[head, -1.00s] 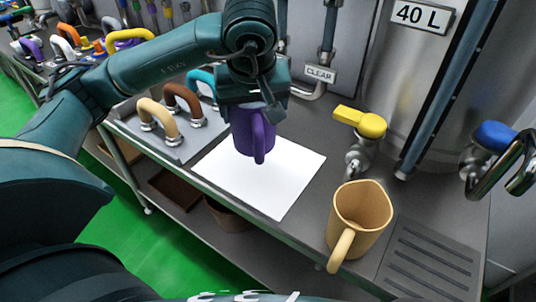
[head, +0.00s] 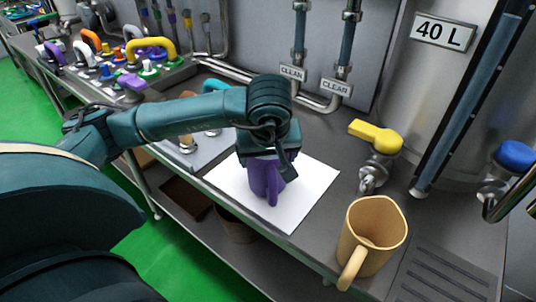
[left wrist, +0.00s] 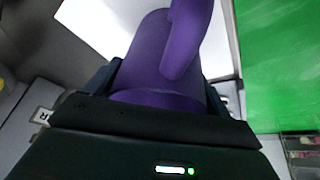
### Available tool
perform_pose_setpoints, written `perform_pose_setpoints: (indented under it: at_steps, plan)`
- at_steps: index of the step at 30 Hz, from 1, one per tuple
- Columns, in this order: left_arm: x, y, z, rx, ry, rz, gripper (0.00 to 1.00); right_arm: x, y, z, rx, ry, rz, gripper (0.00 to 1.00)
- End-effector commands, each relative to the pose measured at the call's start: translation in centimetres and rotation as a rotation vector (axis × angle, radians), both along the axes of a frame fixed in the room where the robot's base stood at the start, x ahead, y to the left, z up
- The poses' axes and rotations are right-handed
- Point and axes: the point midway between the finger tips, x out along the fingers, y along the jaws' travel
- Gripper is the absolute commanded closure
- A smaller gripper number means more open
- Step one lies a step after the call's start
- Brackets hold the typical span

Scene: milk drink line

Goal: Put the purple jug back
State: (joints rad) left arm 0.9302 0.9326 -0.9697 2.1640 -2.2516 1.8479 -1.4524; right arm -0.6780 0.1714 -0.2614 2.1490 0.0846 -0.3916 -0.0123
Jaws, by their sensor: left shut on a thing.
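The purple jug (head: 264,182) is in my left gripper (head: 268,158), over the left part of a white sheet (head: 311,190) on the steel bench. Its handle points toward the near side. The gripper covers the jug's top. In the left wrist view, my left gripper (left wrist: 165,93) has its fingers on both sides of the purple jug (left wrist: 145,58), with the white sheet (left wrist: 95,22) beyond. I cannot tell whether the jug's base touches the sheet. My right gripper is not in view.
A tan jug (head: 368,238) stands on the bench to the right, below a yellow-handled tap (head: 376,137). A slotted drain plate (head: 438,277) lies right of it. The sheet's right part is clear.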

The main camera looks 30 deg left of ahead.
Motion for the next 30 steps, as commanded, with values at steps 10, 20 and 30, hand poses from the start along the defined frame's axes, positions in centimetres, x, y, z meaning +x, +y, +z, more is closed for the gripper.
perform_pose_setpoints:
  at_steps: [10,20,30]
  plan:
    - [0.0,0.0,-0.2,0.001,0.001,0.000,0.08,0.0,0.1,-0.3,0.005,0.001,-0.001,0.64]
    - [0.0,0.0,-0.1,0.001,0.001,0.000,0.00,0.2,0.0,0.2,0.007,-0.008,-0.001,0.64]
    - [-1.2,-1.0,4.2,-0.001,-0.006,-0.001,0.00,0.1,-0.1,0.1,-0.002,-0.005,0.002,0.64]
